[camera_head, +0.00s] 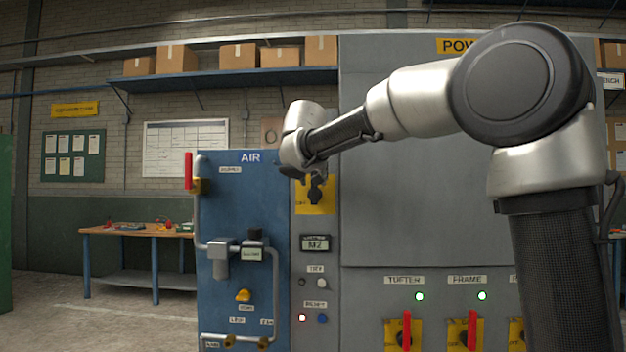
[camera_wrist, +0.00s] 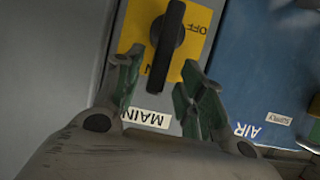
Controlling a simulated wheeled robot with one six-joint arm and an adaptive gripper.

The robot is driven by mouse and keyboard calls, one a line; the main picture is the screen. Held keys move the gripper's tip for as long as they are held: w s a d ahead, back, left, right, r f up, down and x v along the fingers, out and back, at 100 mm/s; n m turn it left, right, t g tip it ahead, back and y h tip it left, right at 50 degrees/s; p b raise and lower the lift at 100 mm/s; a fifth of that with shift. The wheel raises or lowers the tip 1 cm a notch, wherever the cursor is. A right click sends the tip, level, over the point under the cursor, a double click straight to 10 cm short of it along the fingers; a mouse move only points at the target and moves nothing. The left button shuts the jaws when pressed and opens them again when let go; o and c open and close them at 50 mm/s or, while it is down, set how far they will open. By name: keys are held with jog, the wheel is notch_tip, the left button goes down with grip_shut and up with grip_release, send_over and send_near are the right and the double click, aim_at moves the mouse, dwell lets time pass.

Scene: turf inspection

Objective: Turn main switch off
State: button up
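The main switch has a black handle (camera_wrist: 168,42) on a yellow plate (camera_wrist: 195,71); in the head view the plate (camera_head: 326,206) sits on the narrow grey panel. The wrist view is upside down: MAIN reads inverted on a white label (camera_wrist: 146,118). The handle stands nearly upright, its lower end by a partly hidden word ending in N; OFF is off to its side. My gripper (camera_wrist: 162,66) is open, with one green-padded finger on each side of the handle's end. Contact is not clear. In the head view my gripper (camera_head: 317,170) hides the plate's top.
The blue AIR panel (camera_head: 222,210) with pipes and a red lever (camera_head: 189,170) is left of the switch. The grey POWER cabinet (camera_head: 400,230) is right, with red-handled TUFTER (camera_head: 406,330) and FRAME (camera_head: 472,330) switches below. A workbench (camera_head: 140,232) stands farther left.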

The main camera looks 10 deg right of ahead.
jog(key=shift+x, duration=1.35)
jog(key=shift+s, duration=0.1)
grip_shut()
jog(key=shift+f, duration=0.1)
